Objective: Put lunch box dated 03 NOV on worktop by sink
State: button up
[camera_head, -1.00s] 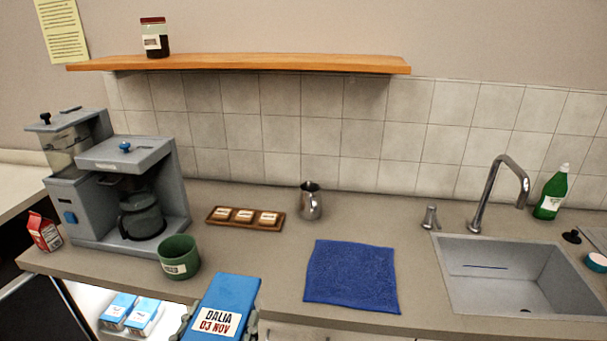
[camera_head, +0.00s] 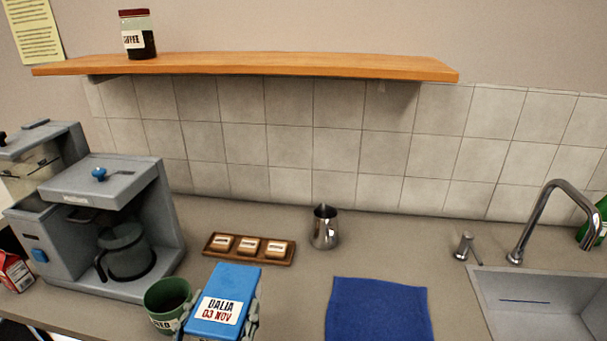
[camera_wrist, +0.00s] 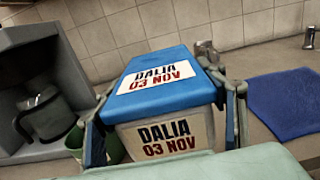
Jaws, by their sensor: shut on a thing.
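The lunch box (camera_head: 234,283) has a blue lid and a white label reading DALIA 03 NOV. In the wrist view the lunch box (camera_wrist: 172,80) shows a pale body with a second label of the same text. My gripper (camera_wrist: 165,125) is shut on it, one finger on each side. In the head view it is held at the front of the counter, right of the green mug. The worktop (camera_head: 290,300) is grey-brown. The sink (camera_head: 545,315) is at the right edge, partly cut off, with a curved tap (camera_head: 545,215).
A green mug (camera_head: 165,305) stands close left of the box, with a coffee machine (camera_head: 110,225) behind. A wooden tray (camera_head: 215,250), a steel jug (camera_head: 325,230) and a soap dispenser (camera_head: 466,247) stand behind. A blue cloth (camera_head: 378,312) lies left of the sink.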

jog(key=w+f, duration=0.1)
jog(key=w, duration=0.1)
jog(key=w+f, duration=0.1)
jog(key=w, duration=0.2)
jog(key=w+d+f, duration=0.1)
jog(key=w, duration=0.2)
jog(key=shift+d+f, duration=0.1)
jog(key=shift+f, duration=0.2)
jog(key=w+f, duration=0.3)
jog(key=f, duration=0.1)
jog(key=shift+w+d+f, duration=0.15)
jog(key=shift+w+f, duration=0.1)
jog(key=shift+w, duration=0.1)
jog(key=shift+w+d+f, duration=0.1)
jog(key=shift+w+f, duration=0.45)
jog(key=shift+f, duration=0.05)
notch_tip(320, 180, down, 2)
jog(key=shift+w+f, duration=0.1)
jog(key=shift+f, duration=0.5)
jog(key=shift+f, duration=0.15)
jog(key=o, duration=1.5)
jog(key=shift+c, duration=0.2)
